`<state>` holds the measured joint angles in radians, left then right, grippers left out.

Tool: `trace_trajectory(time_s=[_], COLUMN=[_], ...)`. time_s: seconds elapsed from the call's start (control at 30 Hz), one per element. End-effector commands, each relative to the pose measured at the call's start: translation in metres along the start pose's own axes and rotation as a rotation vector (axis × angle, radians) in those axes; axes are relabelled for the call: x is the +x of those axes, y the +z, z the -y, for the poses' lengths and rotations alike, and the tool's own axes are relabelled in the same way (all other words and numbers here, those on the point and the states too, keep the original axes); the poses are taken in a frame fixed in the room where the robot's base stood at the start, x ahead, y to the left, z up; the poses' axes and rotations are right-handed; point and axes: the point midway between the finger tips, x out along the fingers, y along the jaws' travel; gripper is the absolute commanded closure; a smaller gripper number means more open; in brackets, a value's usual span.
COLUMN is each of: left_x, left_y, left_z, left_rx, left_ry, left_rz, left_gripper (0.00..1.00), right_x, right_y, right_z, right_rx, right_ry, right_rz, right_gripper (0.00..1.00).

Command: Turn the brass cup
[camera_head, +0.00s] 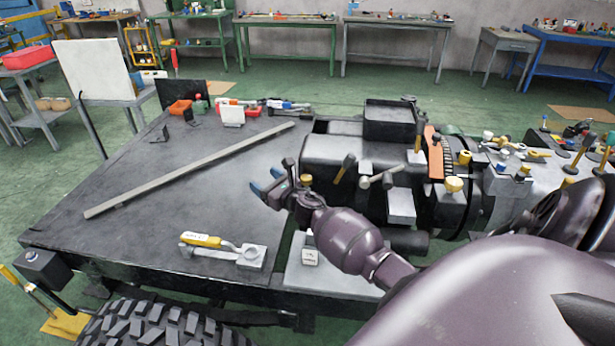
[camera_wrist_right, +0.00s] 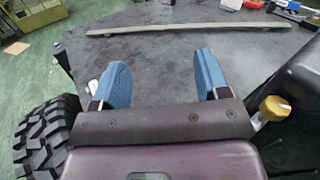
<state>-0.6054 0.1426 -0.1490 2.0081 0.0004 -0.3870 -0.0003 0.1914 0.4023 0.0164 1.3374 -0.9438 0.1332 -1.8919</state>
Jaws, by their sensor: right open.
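A brass cup-shaped cap (camera_head: 306,180) stands at the left end of the black cylindrical housing, right beside my right wrist. In the right wrist view a brass cap (camera_wrist_right: 275,108) shows at the right, outside the fingers. Another brass-coloured cap (camera_head: 453,184) sits further right on the machinery; I cannot tell for sure which one is the brass cup. My right gripper (camera_head: 266,181) is open and empty, its blue fingers pointing left over the dark bench top. The blue fingers are wide apart in the right wrist view (camera_wrist_right: 160,72). My left gripper is not in view.
The dark chassis deck (camera_head: 150,200) is mostly clear. A long grey bar (camera_head: 190,170) lies across it. A yellow-handled tool (camera_head: 201,240) lies near the front edge. The black housing (camera_head: 345,152) stands to the right. A large tyre (camera_head: 165,322) is at the lower left.

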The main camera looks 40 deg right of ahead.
Motion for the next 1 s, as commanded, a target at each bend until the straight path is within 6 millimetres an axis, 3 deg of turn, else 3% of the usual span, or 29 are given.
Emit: trace_trajectory(time_s=[0.1,0.3,0.47,0.63,1.0], left_x=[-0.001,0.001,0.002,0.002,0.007], left_y=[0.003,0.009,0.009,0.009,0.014], left_z=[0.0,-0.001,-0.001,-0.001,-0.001], left_rx=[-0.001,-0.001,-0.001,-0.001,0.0], left_ry=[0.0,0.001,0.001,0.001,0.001], left_rz=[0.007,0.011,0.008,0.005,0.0], left_gripper=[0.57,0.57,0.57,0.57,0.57], right_x=[-0.012,-0.036,-0.052,-0.061,-0.038], right_y=[-0.021,-0.056,-0.077,-0.084,-0.099], right_z=[0.038,0.09,0.103,0.108,0.126], right_rx=[0.119,0.236,0.262,0.237,0.226], right_ry=[-0.228,-0.529,-0.653,-0.706,-0.703], right_rz=[-0.069,-0.23,-0.353,-0.413,-0.415], right_gripper=[0.31,0.31,0.31,0.31,0.31])
